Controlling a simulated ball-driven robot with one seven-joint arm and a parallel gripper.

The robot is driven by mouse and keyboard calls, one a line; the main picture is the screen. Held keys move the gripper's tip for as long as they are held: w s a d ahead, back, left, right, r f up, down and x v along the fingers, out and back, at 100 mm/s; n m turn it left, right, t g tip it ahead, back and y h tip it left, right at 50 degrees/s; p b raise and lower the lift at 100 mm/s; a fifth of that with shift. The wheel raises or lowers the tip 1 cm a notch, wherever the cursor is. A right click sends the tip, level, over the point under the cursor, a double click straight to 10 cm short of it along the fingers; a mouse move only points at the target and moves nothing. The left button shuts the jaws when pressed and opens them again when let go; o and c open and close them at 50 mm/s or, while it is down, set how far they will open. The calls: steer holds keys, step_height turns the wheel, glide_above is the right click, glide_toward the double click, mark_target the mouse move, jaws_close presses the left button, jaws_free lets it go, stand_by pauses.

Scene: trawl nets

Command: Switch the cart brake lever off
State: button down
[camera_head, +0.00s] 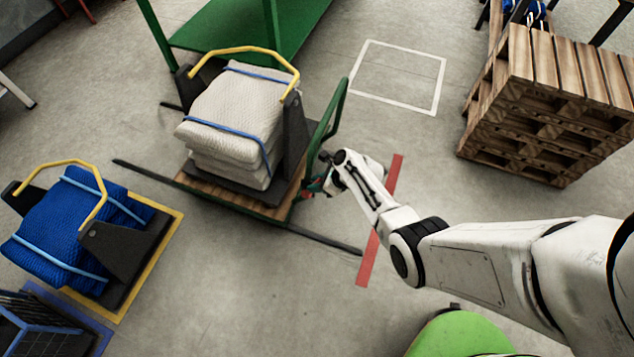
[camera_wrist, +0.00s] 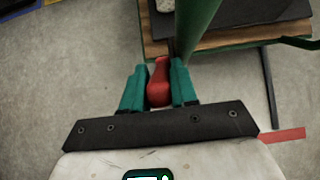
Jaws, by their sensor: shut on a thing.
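The cart (camera_head: 240,201) has a wooden deck and a green handle frame (camera_head: 338,108) at its right end. It carries a stack of pale folded netting (camera_head: 225,115) tied with blue straps on a dark cradle with a yellow handle. The red brake lever (camera_wrist: 159,84) shows in the wrist view, just in front of a green post of the cart. My gripper (camera_wrist: 160,88) has its teal fingers shut on the red lever, one on each side. In the head view my gripper (camera_head: 314,186) is at the cart's right end, small and partly hidden by my wrist.
A red floor strip (camera_head: 381,220) lies beside the cart under my arm. A white outlined square (camera_head: 398,77) on the floor is empty. Wooden pallets (camera_head: 553,105) stand at right. A blue net bundle (camera_head: 62,232) sits at left, and a green table (camera_head: 245,35) stands behind.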

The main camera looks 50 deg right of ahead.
steer(key=c, duration=1)
jaws_free()
steer(key=shift+o, duration=0.2)
